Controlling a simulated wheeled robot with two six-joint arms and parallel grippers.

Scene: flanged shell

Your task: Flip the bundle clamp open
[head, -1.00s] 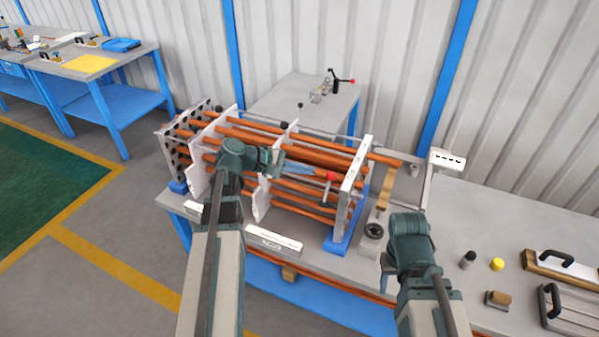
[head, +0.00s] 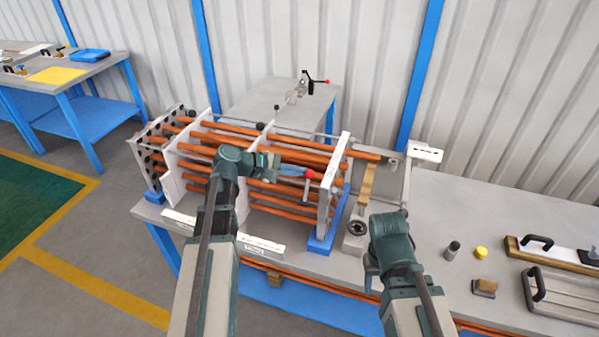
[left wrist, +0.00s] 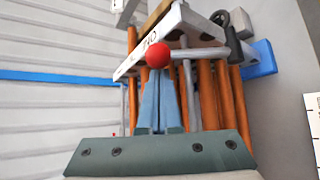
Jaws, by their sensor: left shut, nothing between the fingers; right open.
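The bundle clamp shows as a grey lever with a red ball knob (head: 310,174) at the right end plate of the tube bundle (head: 290,153). In the left wrist view the knob (left wrist: 158,55) sits at the end of a grey bar that runs sideways to a black pivot piece (left wrist: 232,45). My left gripper (head: 302,172) is shut and empty, its blue-grey fingertips close beside the knob. In the left wrist view the fingertips lie just behind and below the knob; contact cannot be told. My right gripper (head: 371,278) is low over the bench, mostly hidden by its own wrist.
A white end plate (head: 333,185) stands by the clamp. A wooden-handled tool (head: 367,185) and a white sign on a post (head: 425,152) are to its right. A dark cylinder (head: 452,250), yellow cap (head: 481,252) and handled plates lie on the right bench. A grey table (head: 270,105) stands behind.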

